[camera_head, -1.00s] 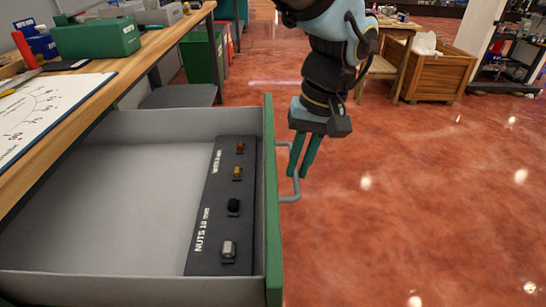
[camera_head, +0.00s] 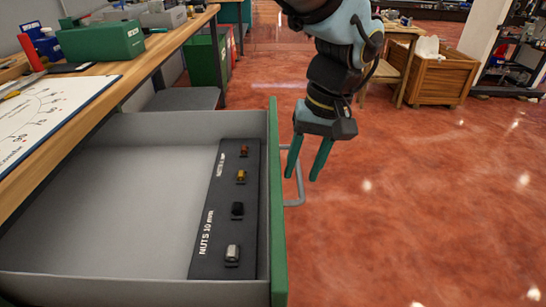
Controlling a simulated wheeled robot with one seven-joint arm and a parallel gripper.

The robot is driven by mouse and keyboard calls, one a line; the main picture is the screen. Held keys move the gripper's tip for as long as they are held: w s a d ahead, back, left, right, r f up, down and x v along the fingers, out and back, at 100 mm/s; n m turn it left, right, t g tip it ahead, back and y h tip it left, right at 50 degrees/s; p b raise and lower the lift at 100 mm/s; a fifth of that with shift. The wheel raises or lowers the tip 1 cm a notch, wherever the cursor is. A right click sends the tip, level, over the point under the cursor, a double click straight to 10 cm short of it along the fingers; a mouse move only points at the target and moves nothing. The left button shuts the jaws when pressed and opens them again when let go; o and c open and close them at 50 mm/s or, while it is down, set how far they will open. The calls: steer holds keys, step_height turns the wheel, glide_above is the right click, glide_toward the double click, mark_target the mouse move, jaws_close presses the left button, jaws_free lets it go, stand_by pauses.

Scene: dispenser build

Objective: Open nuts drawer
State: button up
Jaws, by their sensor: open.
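The nuts drawer (camera_head: 110,292) stands pulled out from under the workbench, with grey walls and a green front panel (camera_head: 277,230). Inside it lies a dark tray (camera_head: 208,262) lettered "NUTS 10 mm", holding several nuts in a row, among them a silver one (camera_head: 233,253) and a yellow one (camera_head: 241,176). A grey bar handle (camera_head: 299,190) sticks out from the front panel. My gripper (camera_head: 304,176) is open and empty, its two teal fingers pointing down beside the handle. Whether a finger touches the handle cannot be told.
The wooden workbench (camera_head: 150,60) runs along the left, with a paper sheet (camera_head: 50,115), a green box (camera_head: 100,41) and a red item on it. A wooden crate (camera_head: 440,80) stands at the back right. The red floor to the right is clear.

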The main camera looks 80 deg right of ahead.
step_height(320, 180, up, 10)
steer(key=s, duration=0.2)
steer(key=shift+d+r, duration=0.2)
steer(key=shift+d, duration=0.1)
stand_by(0.4)
